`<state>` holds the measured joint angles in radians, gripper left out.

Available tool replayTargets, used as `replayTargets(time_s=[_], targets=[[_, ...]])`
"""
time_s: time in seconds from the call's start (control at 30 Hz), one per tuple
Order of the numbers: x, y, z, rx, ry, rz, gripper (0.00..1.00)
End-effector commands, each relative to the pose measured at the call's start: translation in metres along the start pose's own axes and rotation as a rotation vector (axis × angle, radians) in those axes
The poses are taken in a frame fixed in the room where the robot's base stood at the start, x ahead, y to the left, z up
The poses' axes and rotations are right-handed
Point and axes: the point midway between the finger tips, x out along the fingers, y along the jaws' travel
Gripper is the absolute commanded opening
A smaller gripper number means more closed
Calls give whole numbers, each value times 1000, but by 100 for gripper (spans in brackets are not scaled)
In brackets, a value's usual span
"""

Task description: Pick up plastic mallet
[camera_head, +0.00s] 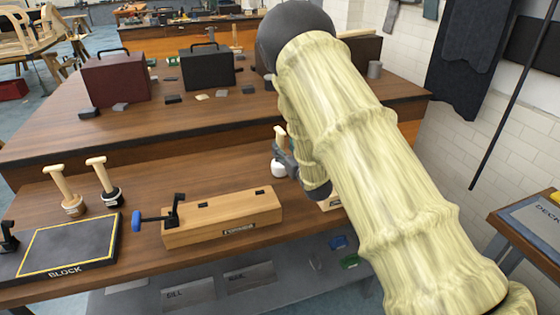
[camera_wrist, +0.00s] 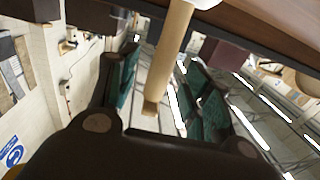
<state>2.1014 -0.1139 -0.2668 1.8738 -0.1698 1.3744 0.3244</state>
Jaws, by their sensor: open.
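A mallet with a pale wooden handle and a white head (camera_head: 278,169), which looks like the plastic mallet, stands handle-up on the wooden bench. My gripper (camera_head: 288,158) is beside it, partly hidden behind my arm. In the wrist view, the wooden handle (camera_wrist: 172,55) runs between the two green-padded fingers of my gripper (camera_wrist: 161,70). The fingers are open, with a gap visible on the right of the handle; contact on the left is hard to judge. Two other mallets stand at the left: one with a tan head (camera_head: 73,206) and one with a dark head (camera_head: 109,197).
A long wooden box (camera_head: 222,220) with a blue-knobbed clamp lies in front of the mallet. A black board marked BLOCK (camera_head: 70,246) is at the front left. Dark cases (camera_head: 207,70) stand on the raised rear bench. My arm hides the bench's right part.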

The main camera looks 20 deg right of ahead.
Motion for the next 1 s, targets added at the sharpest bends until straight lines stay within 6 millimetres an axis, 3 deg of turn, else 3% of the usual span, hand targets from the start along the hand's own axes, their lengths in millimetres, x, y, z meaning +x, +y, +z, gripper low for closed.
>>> replayTargets(time_s=[0.23,0.57,0.6,0.87,1.0], targets=[[31,-1,-3,-1,1,-1,49],[38,-1,-2,0,0,0,49],[38,-1,-2,0,0,0,47],[38,-1,-2,0,0,0,0],[38,-1,-2,0,1,0,0]])
